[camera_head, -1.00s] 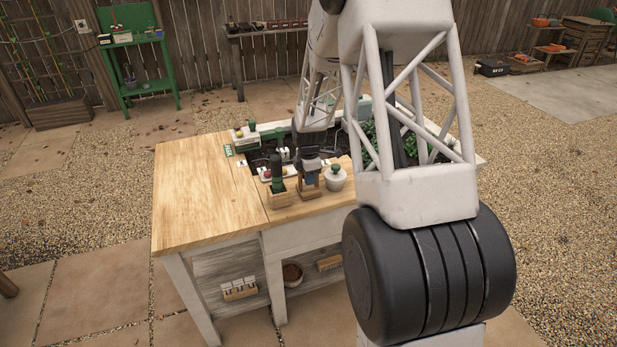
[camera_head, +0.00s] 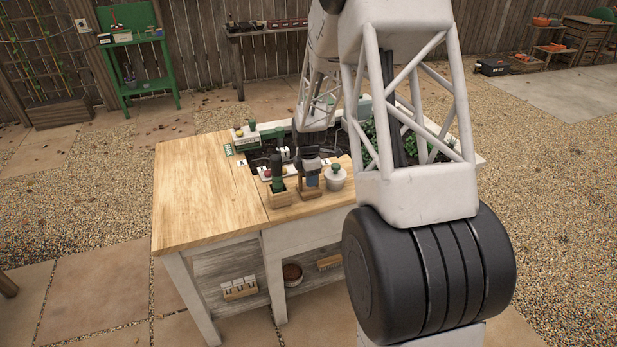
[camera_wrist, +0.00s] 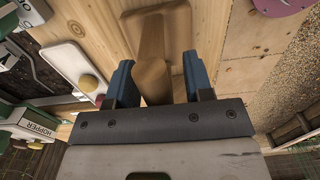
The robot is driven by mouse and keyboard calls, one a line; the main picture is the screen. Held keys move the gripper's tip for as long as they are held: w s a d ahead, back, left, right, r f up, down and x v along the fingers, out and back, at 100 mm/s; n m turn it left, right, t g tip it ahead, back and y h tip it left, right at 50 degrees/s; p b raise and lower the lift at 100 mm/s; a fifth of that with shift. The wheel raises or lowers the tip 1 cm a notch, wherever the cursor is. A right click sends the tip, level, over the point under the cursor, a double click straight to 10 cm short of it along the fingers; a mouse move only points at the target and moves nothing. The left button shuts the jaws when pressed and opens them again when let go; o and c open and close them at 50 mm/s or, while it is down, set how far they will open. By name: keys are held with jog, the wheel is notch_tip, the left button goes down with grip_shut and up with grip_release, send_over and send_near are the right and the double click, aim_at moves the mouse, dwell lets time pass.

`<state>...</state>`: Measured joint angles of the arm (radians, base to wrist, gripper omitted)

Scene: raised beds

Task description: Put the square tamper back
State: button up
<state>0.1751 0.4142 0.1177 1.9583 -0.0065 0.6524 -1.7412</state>
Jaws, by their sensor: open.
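The square tamper, a brown wooden piece with a handle and flat base, shows in the wrist view (camera_wrist: 152,45) between my gripper's two blue fingers (camera_wrist: 158,75). There is a visible gap on the right of the handle. In the head view my gripper (camera_head: 311,180) is low at the front edge of the potting bench, over a brown wooden piece (camera_head: 311,194) that appears to be the tamper or its holder. The fingers are open around the handle. The tamper's underside and its exact seating are hidden.
A wooden box (camera_head: 281,199) holding a dark green-handled item stands just left, and a white jar with green knob (camera_head: 336,179) just right. A white tray (camera_head: 262,174) lies behind. The bench's left top (camera_head: 195,195) is clear.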

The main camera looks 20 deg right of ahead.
notch_tip(320, 180, up, 12)
jog(key=shift+r, duration=0.1)
dwell(0.6)
dwell(0.6)
jog(key=shift+s+a+r, duration=0.1)
jog(key=shift+s+r, duration=0.05)
jog(key=s+a+r+m+t, duration=0.1)
jog(key=s+a+r+m, duration=0.3)
jog(key=s+r, duration=0.5)
jog(key=s+a+r+m, duration=0.4)
jog(key=s+r+m, duration=0.15)
jog(key=s, duration=0.75)
jog(key=s+a+m, duration=0.2)
jog(key=s+m, duration=0.2)
jog(key=s, duration=0.8)
jog(key=s+a+r+m+t, duration=0.1)
jog(key=s+m, duration=0.3)
jog(key=s, duration=0.7)
jog(key=shift+s+a+r+m+t, duration=0.15)
jog(key=shift+s+a+m+t, duration=0.2)
jog(key=shift+a, duration=0.55)
